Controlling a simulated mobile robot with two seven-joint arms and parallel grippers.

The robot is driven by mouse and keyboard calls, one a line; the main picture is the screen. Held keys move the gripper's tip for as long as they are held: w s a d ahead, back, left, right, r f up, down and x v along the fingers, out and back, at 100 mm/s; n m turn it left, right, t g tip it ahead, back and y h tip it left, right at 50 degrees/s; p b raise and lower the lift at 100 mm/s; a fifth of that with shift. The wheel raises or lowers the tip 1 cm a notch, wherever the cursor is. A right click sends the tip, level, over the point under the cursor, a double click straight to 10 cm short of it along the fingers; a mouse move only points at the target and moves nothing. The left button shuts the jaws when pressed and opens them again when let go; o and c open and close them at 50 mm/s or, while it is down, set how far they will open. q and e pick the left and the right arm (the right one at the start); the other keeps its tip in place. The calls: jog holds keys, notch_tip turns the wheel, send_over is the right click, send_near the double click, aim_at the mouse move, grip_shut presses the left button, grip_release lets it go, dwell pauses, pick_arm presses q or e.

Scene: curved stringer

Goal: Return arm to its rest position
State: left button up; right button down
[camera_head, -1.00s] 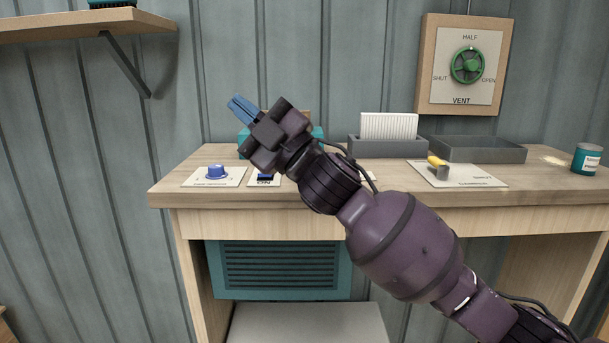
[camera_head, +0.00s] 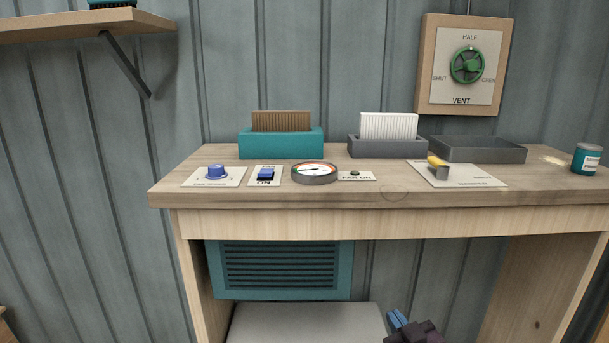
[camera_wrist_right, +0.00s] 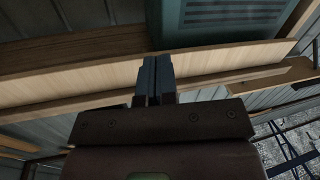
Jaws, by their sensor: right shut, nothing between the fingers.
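My right gripper (camera_head: 398,319) shows at the bottom edge of the head view, low in front of the workbench and below its top. Its blue fingers are together with nothing between them. In the right wrist view the closed fingers (camera_wrist_right: 155,78) point toward the bench's wooden edge (camera_wrist_right: 100,85), apart from any object as far as I can tell. Most of my right arm is outside the head view. My left gripper is not in view.
A vent wheel (camera_head: 467,65) is on the wall.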

jog(key=s+d+f+m+g+h, duration=0.2)
jog(key=s+d+f, duration=0.3)
jog(key=s+f, duration=0.5)
jog(key=s+d+f+m+g+h, duration=0.2)
jog(key=s+d+f+g, duration=0.1)
jog(key=s+f, duration=0.8)
jog(key=shift+s+d, duration=0.9)
jog(key=shift+s, duration=0.05)
